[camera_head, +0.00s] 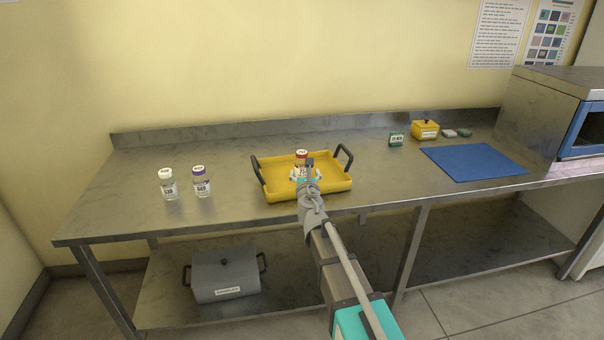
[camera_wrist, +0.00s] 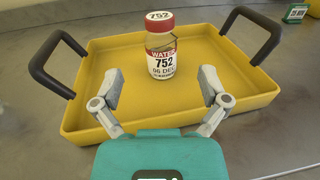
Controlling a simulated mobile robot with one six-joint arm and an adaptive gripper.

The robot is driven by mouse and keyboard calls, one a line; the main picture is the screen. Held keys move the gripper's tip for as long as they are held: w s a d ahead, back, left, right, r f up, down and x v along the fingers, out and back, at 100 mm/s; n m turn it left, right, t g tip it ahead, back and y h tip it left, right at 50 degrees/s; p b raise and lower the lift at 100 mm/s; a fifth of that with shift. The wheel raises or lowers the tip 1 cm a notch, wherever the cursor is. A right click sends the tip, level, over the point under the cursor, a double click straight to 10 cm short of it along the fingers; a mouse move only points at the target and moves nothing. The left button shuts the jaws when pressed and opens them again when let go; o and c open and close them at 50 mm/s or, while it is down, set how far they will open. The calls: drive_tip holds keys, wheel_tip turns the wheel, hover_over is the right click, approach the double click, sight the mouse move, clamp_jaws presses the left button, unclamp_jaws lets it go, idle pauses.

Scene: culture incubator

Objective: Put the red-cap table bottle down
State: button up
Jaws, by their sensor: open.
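The red-cap bottle (camera_wrist: 161,50), labelled 752, stands upright in the yellow tray (camera_wrist: 100,57). In the head view the red-cap bottle (camera_head: 301,156) shows partly behind my gripper, inside the yellow tray (camera_head: 277,192). My gripper (camera_wrist: 163,88) is open, with one finger on each side and the bottle just beyond the fingertips. The fingers look clear of the bottle. In the head view my gripper (camera_head: 306,175) reaches over the tray's front edge. The bottle's base appears to rest on the tray floor.
A white-cap bottle (camera_head: 168,184) and a purple-cap bottle (camera_head: 202,182) stand left of the tray on the steel table (camera_head: 233,170). A blue mat (camera_head: 474,162), a green box (camera_head: 396,140) and a yellow container (camera_head: 425,130) lie to the right. The tray has black upright handles (camera_wrist: 261,36).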

idle(0.3)
drive_tip(key=d+m+h, duration=0.1)
drive_tip(key=d+m, duration=0.1)
drive_tip(key=d+f+m+h, duration=0.1)
drive_tip(key=d+m+h, duration=0.1)
drive_tip(key=d+m, duration=0.1)
drive_tip(key=s+d+m+h, duration=0.1)
drive_tip(key=d+m, duration=0.2)
drive_tip(key=shift+s+d+f+g+h, duration=0.1)
drive_tip(key=shift+d+f+g+h, duration=0.2)
drive_tip(key=shift+g, duration=0.1)
drive_tip(key=s+d+f+m+g+h, duration=0.2)
drive_tip(key=s+d+f+m+g, duration=0.25)
drive_tip(key=d+m, duration=0.3)
drive_tip(key=s+d+f+m+g+h, duration=0.25)
drive_tip(key=s+d+f+m, duration=0.2)
drive_tip(key=d+m, duration=0.35)
drive_tip(key=s+f+m+g+y, duration=0.3)
drive_tip(key=s+m, duration=0.4)
drive_tip(key=s, duration=0.3)
drive_tip(key=s+f+m+g+y, duration=0.3)
drive_tip(key=s+f+m+g, duration=0.2)
drive_tip(key=s, duration=0.5)
drive_tip(key=shift+d+m+g, duration=0.2)
drive_tip(key=shift+m+g, duration=0.8)
drive_tip(key=shift+m, duration=0.25)
